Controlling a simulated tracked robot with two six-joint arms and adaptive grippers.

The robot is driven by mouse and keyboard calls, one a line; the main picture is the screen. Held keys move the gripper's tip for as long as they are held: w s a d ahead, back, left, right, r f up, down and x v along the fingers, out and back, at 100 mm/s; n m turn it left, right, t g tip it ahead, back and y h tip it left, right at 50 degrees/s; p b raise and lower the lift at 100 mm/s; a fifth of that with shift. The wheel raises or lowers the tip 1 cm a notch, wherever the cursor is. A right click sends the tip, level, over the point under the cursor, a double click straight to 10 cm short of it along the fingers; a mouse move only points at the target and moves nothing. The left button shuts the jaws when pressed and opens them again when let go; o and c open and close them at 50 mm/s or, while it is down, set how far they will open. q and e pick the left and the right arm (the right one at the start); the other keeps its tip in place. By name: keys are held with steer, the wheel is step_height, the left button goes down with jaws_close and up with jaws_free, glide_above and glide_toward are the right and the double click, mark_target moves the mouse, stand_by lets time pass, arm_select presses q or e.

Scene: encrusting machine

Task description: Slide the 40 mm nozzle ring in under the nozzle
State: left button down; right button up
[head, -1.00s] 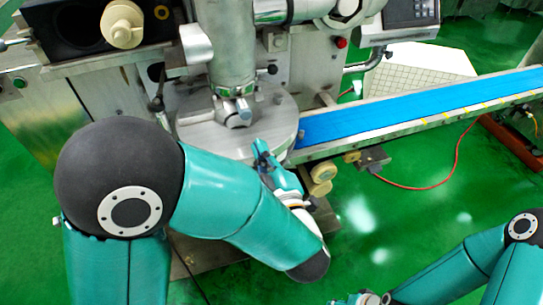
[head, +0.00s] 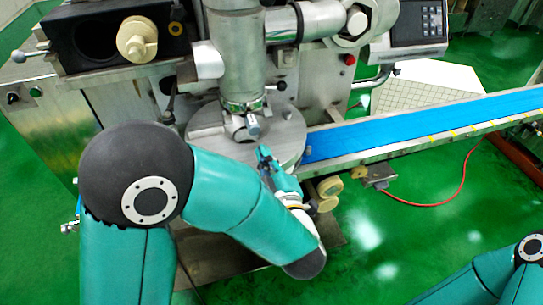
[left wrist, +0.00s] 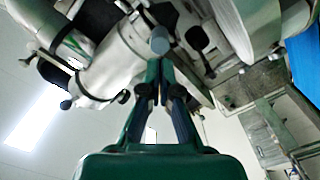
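The nozzle (head: 246,128) hangs at the bottom of the upright steel cylinder (head: 236,65), above a round steel plate (head: 290,130). A bluish-grey round knob sticks out of its front; a similar round end (left wrist: 160,40) shows just beyond my fingertips in the left wrist view. My left gripper (head: 263,152) is in front of and slightly right of the nozzle, over the plate's front edge. In the left wrist view its fingers (left wrist: 159,68) are close together. I cannot make out the 40 mm nozzle ring or whether the fingers hold it. My right gripper is out of view.
A blue conveyor belt (head: 400,125) runs right from the plate. Cream rollers (head: 328,190) sit just right of my left wrist. The machine's dark box (head: 95,40) with a cream knob (head: 137,39) stands at left. Green floor is open at the lower right.

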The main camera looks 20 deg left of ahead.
mark_target(256, 132)
arm_select(q)
steer(key=shift+w, duration=0.15)
steer(key=shift+b+x, duration=0.4)
steer(key=shift+x, duration=2.35)
steer(key=b+v, duration=0.3)
steer(key=v, duration=0.7)
